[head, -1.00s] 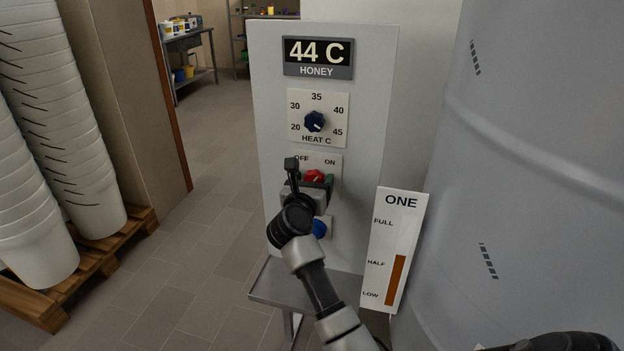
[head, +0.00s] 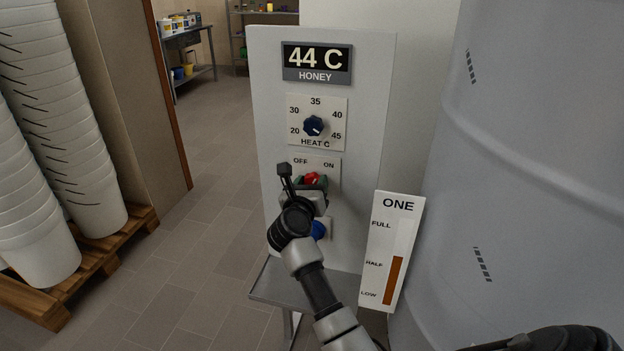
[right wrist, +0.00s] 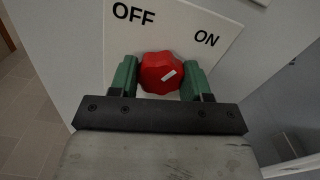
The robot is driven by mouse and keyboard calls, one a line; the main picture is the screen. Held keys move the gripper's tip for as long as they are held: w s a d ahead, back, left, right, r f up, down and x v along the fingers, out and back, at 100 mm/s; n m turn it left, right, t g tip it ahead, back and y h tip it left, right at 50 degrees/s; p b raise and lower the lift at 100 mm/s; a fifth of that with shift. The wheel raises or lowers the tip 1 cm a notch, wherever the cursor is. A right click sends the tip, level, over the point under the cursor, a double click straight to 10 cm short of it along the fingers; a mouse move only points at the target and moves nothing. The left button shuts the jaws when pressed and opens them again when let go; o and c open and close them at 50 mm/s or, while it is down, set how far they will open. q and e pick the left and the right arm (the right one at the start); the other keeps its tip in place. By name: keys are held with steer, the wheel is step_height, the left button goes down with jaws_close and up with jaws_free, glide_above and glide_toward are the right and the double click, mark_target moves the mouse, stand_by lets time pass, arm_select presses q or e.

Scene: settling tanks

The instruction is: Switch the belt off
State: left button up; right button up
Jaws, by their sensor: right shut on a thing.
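The red knob (head: 312,179) is on a white plate (right wrist: 225,20) marked OFF at left and ON at right, on the grey control panel (head: 365,130). In the right wrist view the red knob (right wrist: 161,73) sits between the green fingers of my right gripper (right wrist: 160,78), which is shut on it. The white mark on the knob slants up to the right, toward the ON side. In the head view my right gripper (head: 312,183) partly hides the knob's lower part. My left gripper is not in view.
A blue button (head: 318,230) is just below the gripper. A level gauge (head: 392,250) and a large grey tank (head: 540,180) stand at right. Stacked white buckets (head: 60,130) stand at left.

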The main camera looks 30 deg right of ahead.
steer(key=n+p, duration=0.2)
steer(key=p, duration=0.1)
steer(key=n+p, duration=0.6)
steer(key=shift+r, duration=0.25)
steer(key=shift+f+n+p, duration=0.2)
steer(key=shift+n+p, duration=1.6)
steer(key=shift+n, duration=0.4)
steer(key=shift+f, duration=0.1)
steer(key=o, duration=0.9)
steer(key=shift+a, duration=0.15)
